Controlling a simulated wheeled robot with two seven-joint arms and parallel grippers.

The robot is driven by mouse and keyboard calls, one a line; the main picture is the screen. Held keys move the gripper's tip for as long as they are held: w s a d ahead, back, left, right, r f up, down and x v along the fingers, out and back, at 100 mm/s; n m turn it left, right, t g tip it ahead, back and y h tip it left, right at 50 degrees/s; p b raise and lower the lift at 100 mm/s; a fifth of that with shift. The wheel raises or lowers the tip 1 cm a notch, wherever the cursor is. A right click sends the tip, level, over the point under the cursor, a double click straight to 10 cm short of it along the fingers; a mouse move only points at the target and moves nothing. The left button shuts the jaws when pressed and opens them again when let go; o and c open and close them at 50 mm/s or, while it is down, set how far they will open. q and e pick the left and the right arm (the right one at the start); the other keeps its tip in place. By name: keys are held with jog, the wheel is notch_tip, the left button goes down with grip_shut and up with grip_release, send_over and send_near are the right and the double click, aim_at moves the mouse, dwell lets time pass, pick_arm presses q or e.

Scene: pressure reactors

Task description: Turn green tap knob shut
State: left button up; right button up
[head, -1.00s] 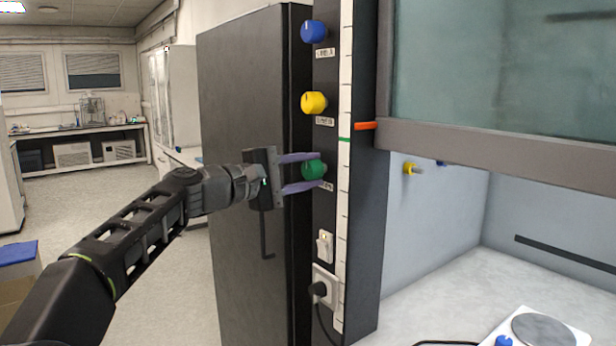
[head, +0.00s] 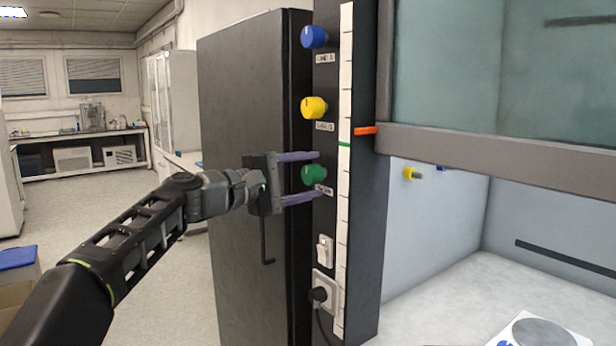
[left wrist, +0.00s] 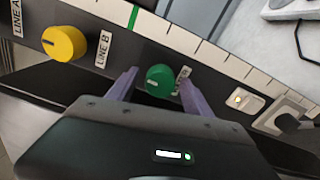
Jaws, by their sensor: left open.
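The green tap knob (head: 314,174) is the lowest of three knobs on the dark vertical panel. It also shows in the left wrist view (left wrist: 160,80), with a pale mark on its face. My left gripper (head: 318,175) is open, its two purple fingers pointing at the panel, one above and one below the green knob. In the left wrist view the fingers (left wrist: 157,82) stand on either side of the knob, with a visible gap on each side. The fingertips are near the panel; whether they touch it I cannot tell. My right gripper is not in view.
A yellow knob (head: 314,107) and a blue knob (head: 314,37) sit above on the same panel. A switch (head: 325,251) and a socket with a black plug (head: 322,293) are below. The fume hood sash (head: 490,145) is at the right.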

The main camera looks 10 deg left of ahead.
pick_arm(q)
jog(key=b+v, duration=0.1)
jog(key=v, duration=0.6)
jog(key=shift+s+a+b, duration=0.2)
jog(key=shift+s+b, duration=0.05)
jog(key=shift+b, duration=0.1)
